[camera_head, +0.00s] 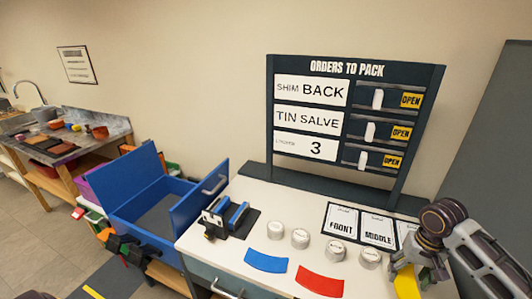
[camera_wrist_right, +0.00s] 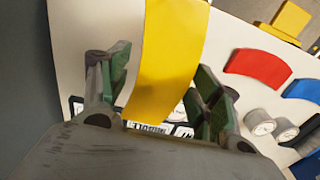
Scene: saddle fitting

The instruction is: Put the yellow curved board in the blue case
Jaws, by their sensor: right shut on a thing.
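The yellow curved board (camera_wrist_right: 168,55) is between the green-padded fingers of my right gripper (camera_wrist_right: 158,88) in the right wrist view. In the head view my right gripper (camera_head: 412,268) is at the lower right, shut on the board (camera_head: 406,285), which hangs over the white worktop's right end. The blue case (camera_head: 160,232) stands open at the left, beside the worktop. Its lid is raised, its grey floor shows, and a blue panel with a metal handle rises on its right side.
A blue curved board (camera_head: 265,260) and a red curved board (camera_head: 320,281) lie on the white worktop (camera_head: 225,262). Several silver round tins (camera_head: 300,238) stand behind them. A blue-and-black fixture (camera_head: 228,216) is nearest the case. The order board (camera_head: 340,68) stands at the back.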

